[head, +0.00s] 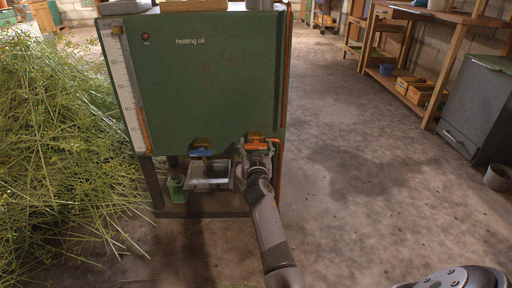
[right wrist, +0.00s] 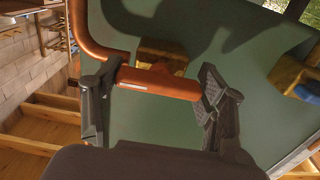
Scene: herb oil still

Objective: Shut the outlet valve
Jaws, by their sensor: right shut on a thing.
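A green tank (head: 200,80) marked "heating oil" stands upright ahead. At its lower front are two valve handles, a blue one (head: 202,154) at left and an orange one (head: 262,146) at right. I cannot read which is the outlet valve. My right gripper (head: 257,158) is at the orange handle, which also shows in the right wrist view (right wrist: 155,82). There, the gripper's two fingers (right wrist: 160,90) are shut on the orange bar, one at each end. My left gripper is not in view.
A metal tray (head: 208,186) sits below the blue handle, with a small green container (head: 177,190) to its left. Cut herbs (head: 60,150) are heaped at left. A wooden bench (head: 440,60) and grey cabinet (head: 478,105) stand at right. The floor between is clear.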

